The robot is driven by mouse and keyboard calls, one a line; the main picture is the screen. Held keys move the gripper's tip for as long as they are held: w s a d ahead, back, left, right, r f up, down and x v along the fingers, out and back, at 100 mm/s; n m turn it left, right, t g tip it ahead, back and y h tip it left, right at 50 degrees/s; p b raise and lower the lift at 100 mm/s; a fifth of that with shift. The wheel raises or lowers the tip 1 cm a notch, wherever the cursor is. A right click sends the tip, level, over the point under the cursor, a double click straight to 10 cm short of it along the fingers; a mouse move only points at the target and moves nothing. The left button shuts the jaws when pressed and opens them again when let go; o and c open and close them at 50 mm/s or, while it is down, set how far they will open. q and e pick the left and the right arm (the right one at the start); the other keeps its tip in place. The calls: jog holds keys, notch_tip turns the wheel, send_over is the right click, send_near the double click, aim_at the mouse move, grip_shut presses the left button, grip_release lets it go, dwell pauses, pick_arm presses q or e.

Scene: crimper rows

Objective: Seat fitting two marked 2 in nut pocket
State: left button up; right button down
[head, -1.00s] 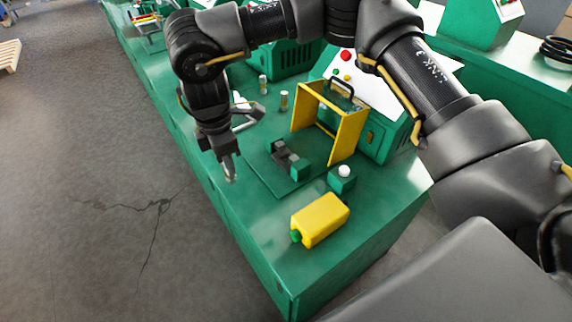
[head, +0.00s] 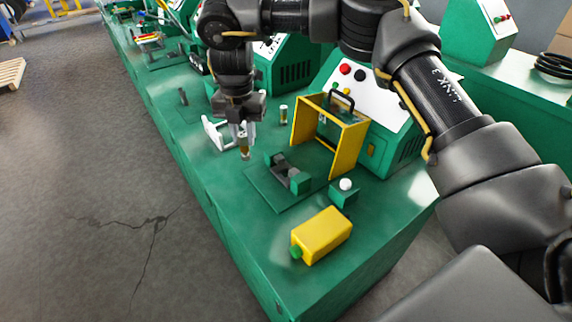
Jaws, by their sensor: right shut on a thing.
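My right gripper (head: 243,134) points down above the green bench, left of the crimper's base plate. It is shut on a small brass-coloured fitting (head: 245,153), whose lower end shows below the fingertips. The mark on it is too small to read. Another small fitting (head: 283,113) with a pale top stands upright on the bench behind and right of the gripper. The dark grey nest (head: 279,164) with green blocks sits on the base plate (head: 266,196), right of and below the held fitting. I cannot make out the nut pocket inside it. My left gripper is out of view.
A yellow guard frame (head: 352,150) with a black handle stands behind the nest. A white-topped button box (head: 343,194) and a yellow box (head: 322,234) with a green end are near the front.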

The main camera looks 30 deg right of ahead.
jog(key=d+f, duration=0.5)
jog(key=d, duration=0.1)
jog(key=d+f+p, duration=0.1)
jog(key=d+f, duration=0.5)
jog(key=shift+f, duration=0.15)
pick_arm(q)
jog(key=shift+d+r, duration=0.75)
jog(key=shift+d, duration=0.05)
pick_arm(e)
jog(key=shift+a+f, duration=0.1)
jog(key=shift+f, duration=0.25)
jog(key=shift+f, duration=0.1)
jog(key=c, duration=1.2)
grip_release()
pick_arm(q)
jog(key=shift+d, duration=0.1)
